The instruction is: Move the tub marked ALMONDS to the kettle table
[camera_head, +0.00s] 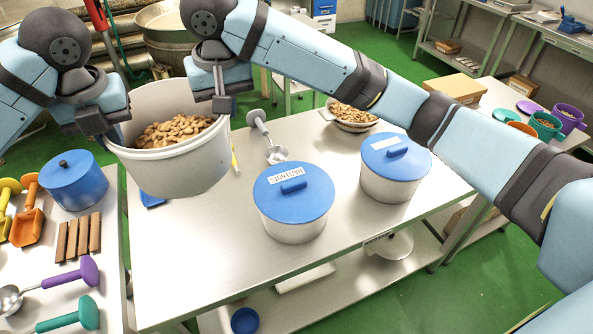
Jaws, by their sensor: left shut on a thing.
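A large white open tub (165,170) filled with brown almond-like nuts (172,132) hangs level above the left part of the steel table. No ALMONDS mark shows on its visible side. My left gripper (92,125) is shut on the tub's left rim. My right gripper (220,98) is at the tub's right rim and looks closed on it. A big steel kettle (160,42) stands at the back left, partly hidden by my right arm. The table it may belong to cannot be made out.
Two white tubs with blue lids, one labelled (293,200) and one behind it (395,165), stand on the steel table (190,250). A scoop (275,153) and a bowl of nuts (352,117) lie behind. A left table holds a blue pot (73,183) and scoops.

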